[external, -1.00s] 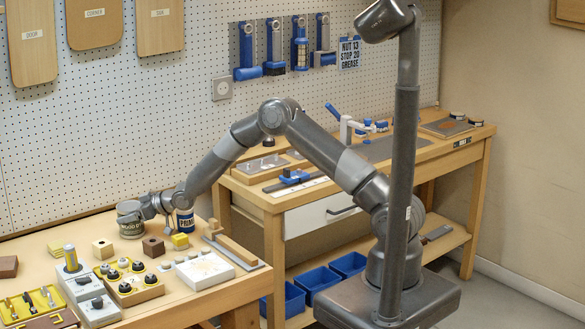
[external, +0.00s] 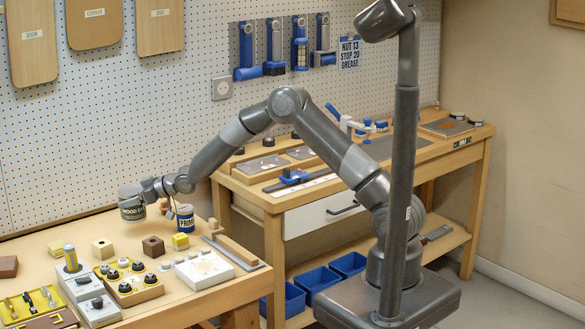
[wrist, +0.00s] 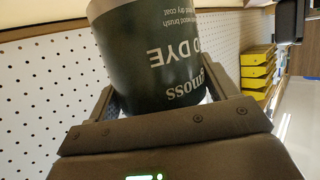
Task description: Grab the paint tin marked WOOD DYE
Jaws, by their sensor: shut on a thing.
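The WOOD DYE tin (external: 132,208) is dark green with pale lettering. It is at the back of the left bench, near the pegboard, and appears raised a little above the bench top. My gripper (external: 138,191) is shut on it. In the wrist view the tin (wrist: 155,55) fills the space between the two fingers of my gripper (wrist: 162,103), with "DYE" and "moss" showing upside down. A blue and white tin marked PRIM... (external: 186,218) stands on the bench to the right of my gripper; the end of its word is not clear.
A yellow block (external: 180,241), a dark wooden block (external: 153,247) and a pale block (external: 102,249) stand in front. A tray with several knobs (external: 128,283) and a white board (external: 205,268) lie nearer. The pegboard (external: 90,130) is close behind.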

